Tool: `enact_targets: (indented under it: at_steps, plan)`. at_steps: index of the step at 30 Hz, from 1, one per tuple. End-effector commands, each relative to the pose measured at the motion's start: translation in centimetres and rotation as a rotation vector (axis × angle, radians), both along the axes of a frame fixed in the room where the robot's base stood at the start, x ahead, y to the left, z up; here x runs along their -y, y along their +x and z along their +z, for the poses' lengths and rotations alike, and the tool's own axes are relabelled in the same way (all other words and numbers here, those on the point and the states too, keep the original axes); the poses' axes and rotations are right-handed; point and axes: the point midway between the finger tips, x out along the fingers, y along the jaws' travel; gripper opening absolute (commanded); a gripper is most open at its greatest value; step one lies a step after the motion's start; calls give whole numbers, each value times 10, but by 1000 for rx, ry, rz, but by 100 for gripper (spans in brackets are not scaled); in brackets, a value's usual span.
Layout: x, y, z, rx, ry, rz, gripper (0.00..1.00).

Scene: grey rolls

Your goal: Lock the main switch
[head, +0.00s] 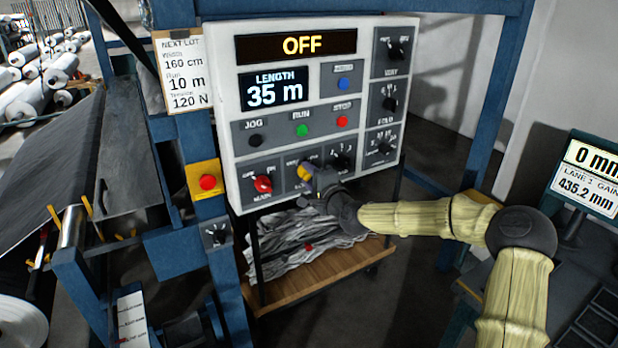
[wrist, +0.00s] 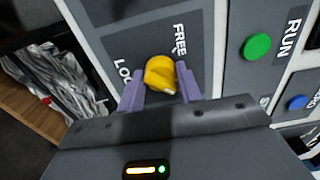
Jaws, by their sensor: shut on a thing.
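The yellow lock knob (head: 304,172) sits on the control panel (head: 222,140), just right of the red MAIN switch (head: 263,184). In the wrist view the yellow knob (wrist: 159,74) lies between the words FREE and LO..., the latter partly hidden. A pale mark shows on the knob's lower right edge there; which word it points to I cannot tell. My gripper (head: 318,182) is at the panel, its two purple fingers (wrist: 159,82) shut on the yellow knob from both sides. The panel's display (head: 303,45) reads OFF.
The green RUN button (head: 302,130), the red STOP button (head: 342,122) and the black JOG button (head: 255,140) are above the knob. A black dial (head: 341,156) is close on its right. A red button on a yellow plate (head: 207,182) is left of the panel.

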Motion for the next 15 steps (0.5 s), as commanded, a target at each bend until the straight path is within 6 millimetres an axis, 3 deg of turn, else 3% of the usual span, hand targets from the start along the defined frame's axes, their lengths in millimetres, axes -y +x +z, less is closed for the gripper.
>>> enact_targets:
  at_steps: [6,7,10,15]
  plan:
    - [1,1,-1,-2,1,-3,12]
    - [1,1,-1,-2,1,-3,37]
    - [1,1,-1,-2,1,-2,57]
    - [0,0,0,-1,0,-1,57]
